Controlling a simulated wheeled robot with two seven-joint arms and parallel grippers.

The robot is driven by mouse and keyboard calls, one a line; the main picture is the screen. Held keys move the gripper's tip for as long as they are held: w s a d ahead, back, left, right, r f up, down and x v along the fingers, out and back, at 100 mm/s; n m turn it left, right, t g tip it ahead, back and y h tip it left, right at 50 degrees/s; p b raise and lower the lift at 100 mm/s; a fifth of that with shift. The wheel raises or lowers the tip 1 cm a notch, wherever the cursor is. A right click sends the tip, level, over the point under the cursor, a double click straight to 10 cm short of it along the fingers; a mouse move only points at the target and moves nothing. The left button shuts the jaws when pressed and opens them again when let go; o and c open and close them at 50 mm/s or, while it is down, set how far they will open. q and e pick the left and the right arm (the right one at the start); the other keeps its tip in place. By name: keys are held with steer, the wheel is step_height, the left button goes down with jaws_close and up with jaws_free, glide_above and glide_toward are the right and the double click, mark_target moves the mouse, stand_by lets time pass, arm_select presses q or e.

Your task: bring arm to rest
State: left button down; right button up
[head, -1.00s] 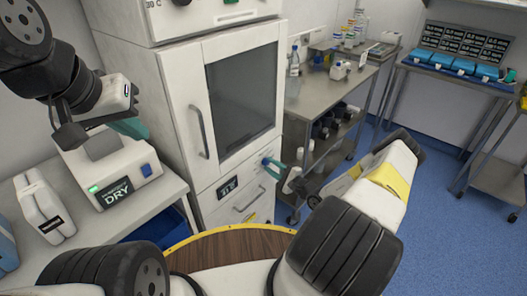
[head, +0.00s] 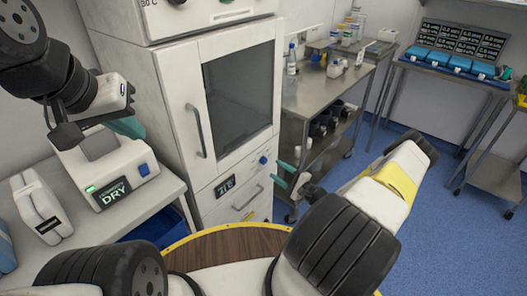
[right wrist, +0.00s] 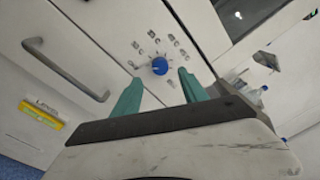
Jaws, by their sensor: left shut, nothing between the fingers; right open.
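My right gripper (head: 285,176) is open and empty in front of the lower part of the white cabinet. Its teal fingers stand apart in the right wrist view (right wrist: 160,77), with a blue knob (right wrist: 159,66) beyond and between them. In the head view the blue knob (head: 263,160) is clear of the fingers, up and left of them. My right arm (head: 378,194) reaches in from the lower right. My left gripper (head: 126,127) is shut and empty by the DRY device (head: 125,187) at the left. Its fingertips are partly hidden behind that device.
The white cabinet (head: 180,110) has a dark window and a handled drawer (head: 238,205). A steel cart (head: 330,95) with bottles stands right of it. A white counter (head: 75,222) is at the left, and a brown round tabletop (head: 228,243) in front. Blue floor (head: 440,225) is open at the right.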

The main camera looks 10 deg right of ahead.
steer(key=shift+v, duration=1.2)
steer(key=s+a+r+n+g, duration=0.3)
steer(key=a+r+n+g, duration=0.15)
steer(key=r, duration=0.45)
steer(key=s+a+r+n+g+y, duration=0.1)
steer(key=s+a+r+n+g, duration=0.15)
steer(key=r+n+g, duration=0.4)
steer(key=s+a+r+n+g, duration=0.2)
steer(key=a+r+g, duration=0.15)
steer(key=r, duration=0.65)
steer(key=s+d+r+n+t+h, duration=0.1)
steer(key=s+r+n+t+h, duration=0.3)
steer(key=s+r+h, duration=0.5)
steer(key=s+r+t, duration=0.1)
steer(key=s+r, duration=0.8)
steer(key=r, duration=0.2)
steer(key=shift+s+t, duration=0.3)
steer(key=shift+t, duration=0.05)
steer(key=shift+d, duration=0.1)
